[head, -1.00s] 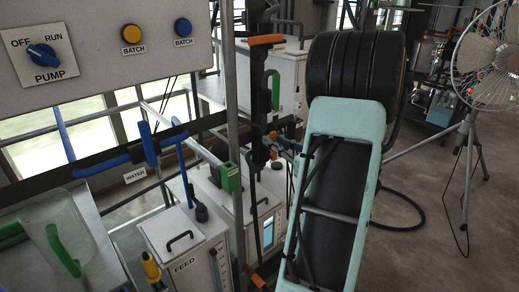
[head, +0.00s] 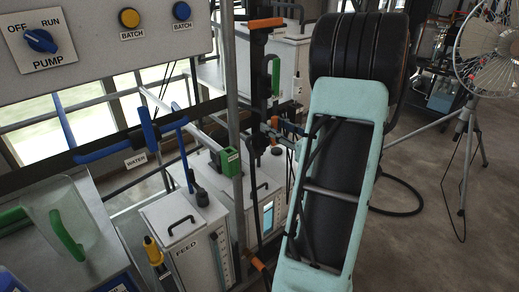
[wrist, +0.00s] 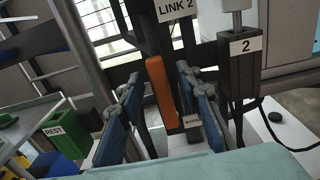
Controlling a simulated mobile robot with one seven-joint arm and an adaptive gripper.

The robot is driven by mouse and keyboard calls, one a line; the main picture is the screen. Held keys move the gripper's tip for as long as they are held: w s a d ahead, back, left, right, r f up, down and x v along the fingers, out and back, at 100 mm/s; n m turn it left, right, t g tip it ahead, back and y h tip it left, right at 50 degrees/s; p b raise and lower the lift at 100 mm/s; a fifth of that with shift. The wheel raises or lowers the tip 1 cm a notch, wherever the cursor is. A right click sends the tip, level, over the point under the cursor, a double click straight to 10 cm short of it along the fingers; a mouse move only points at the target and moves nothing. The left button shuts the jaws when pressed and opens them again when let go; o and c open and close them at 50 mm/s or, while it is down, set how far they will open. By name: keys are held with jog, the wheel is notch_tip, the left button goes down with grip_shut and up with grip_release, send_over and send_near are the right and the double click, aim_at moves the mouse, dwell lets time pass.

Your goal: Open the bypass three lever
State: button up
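In the wrist view an orange lever (wrist: 160,92) hangs upright on a dark post below a sign reading LINK 2. A small label (wrist: 192,121) just right of its lower end is only partly legible. My gripper (wrist: 158,80) is open, with a blue-padded finger on each side of the lever; contact cannot be told. In the head view orange handles show at the top of the dark post (head: 265,23), partway down it (head: 275,122) and low down (head: 258,264).
A dark box marked 2 (wrist: 243,47) stands close right of my fingers. A green REST block (wrist: 57,140) is at lower left. In the head view, a FEED box (head: 185,235), blue levers (head: 150,130) and a pump panel (head: 100,40) are left; a fan (head: 490,45) stands right.

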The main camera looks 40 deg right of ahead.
jog(key=s, duration=0.6)
jog(key=shift+s+d+b, duration=0.3)
jog(key=shift+s, duration=0.1)
